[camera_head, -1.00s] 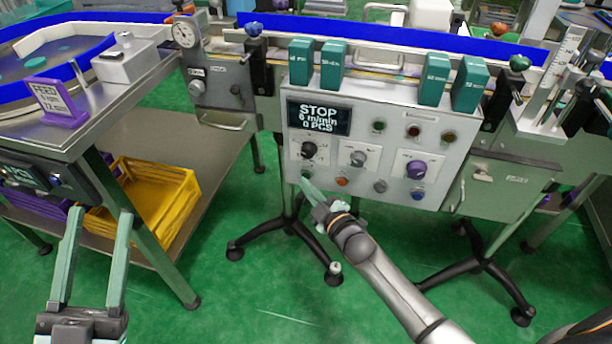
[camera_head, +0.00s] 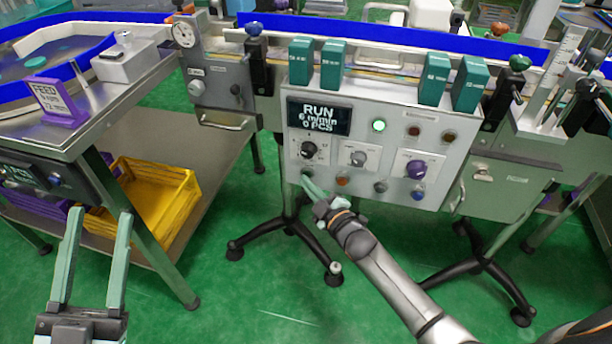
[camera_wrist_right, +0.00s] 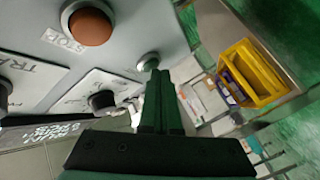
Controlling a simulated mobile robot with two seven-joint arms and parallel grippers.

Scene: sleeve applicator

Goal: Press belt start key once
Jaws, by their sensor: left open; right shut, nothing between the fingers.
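The control panel (camera_head: 330,165) is a light grey box with a display (camera_head: 318,117) reading RUN, 6 m/min, 0 PCS. A green lamp (camera_head: 379,126) on it is lit. The green key at the panel's lower left, taken as the belt start key, shows in the right wrist view (camera_wrist_right: 147,61), beside the orange STOP button (camera_wrist_right: 90,26). My right gripper (camera_head: 308,181) is shut and empty, its fingertips at the green key; whether they touch it I cannot tell. My left gripper (camera_head: 99,213) is open and empty at the lower left, away from the panel.
The orange button (camera_head: 342,181) sits just right of my right fingertips. Knobs, including a purple one (camera_head: 416,169), lie above and right. A yellow crate (camera_head: 150,205) is on the lower shelf at left.

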